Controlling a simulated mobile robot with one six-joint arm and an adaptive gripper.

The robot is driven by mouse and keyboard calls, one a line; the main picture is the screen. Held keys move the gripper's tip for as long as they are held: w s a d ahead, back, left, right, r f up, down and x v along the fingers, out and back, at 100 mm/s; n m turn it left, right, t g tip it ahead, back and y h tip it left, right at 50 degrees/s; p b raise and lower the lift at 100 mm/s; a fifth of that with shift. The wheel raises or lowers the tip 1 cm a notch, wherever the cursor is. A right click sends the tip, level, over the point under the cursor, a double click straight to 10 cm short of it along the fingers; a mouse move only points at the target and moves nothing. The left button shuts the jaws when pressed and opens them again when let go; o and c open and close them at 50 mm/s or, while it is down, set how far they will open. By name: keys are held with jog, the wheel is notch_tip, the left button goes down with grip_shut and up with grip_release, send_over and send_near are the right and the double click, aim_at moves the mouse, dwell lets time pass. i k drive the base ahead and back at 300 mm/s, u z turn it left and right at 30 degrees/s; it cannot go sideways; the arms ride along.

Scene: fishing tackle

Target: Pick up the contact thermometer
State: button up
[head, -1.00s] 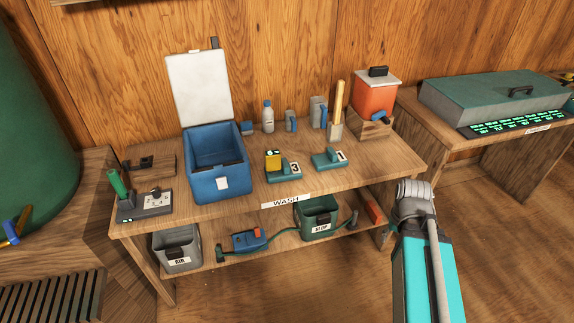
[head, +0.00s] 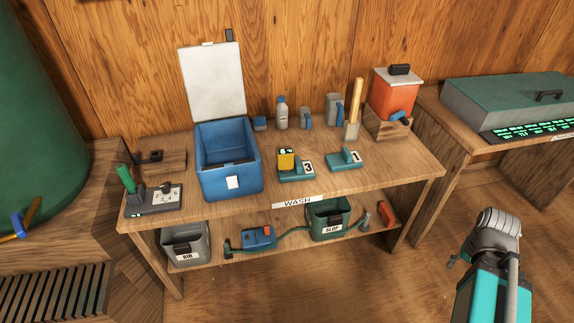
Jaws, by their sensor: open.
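A small yellow device with a lit face (head: 286,159) sits on the teal stand marked 3 (head: 297,174), on the top of the wash bench (head: 385,172). It may be the contact thermometer; I cannot read any name on it. A second teal stand marked 1 (head: 345,160) is to its right, with no yellow device on it. My arm shows at the lower right, in front of the bench and well apart from the yellow device. My gripper's fingers do not show.
An open blue cooler (head: 228,172) stands left of the yellow device. Bottles (head: 282,114), a wooden-handled tool (head: 354,108) and an orange container (head: 393,97) line the back. A green-handled tool (head: 126,180) is at the left. Bins and a hose are below.

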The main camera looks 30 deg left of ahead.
aim_at(285, 157)
jog(key=u, duration=0.05)
jog(key=k, duration=1.3)
jog(key=u, duration=1.4)
jog(key=i, duration=1)
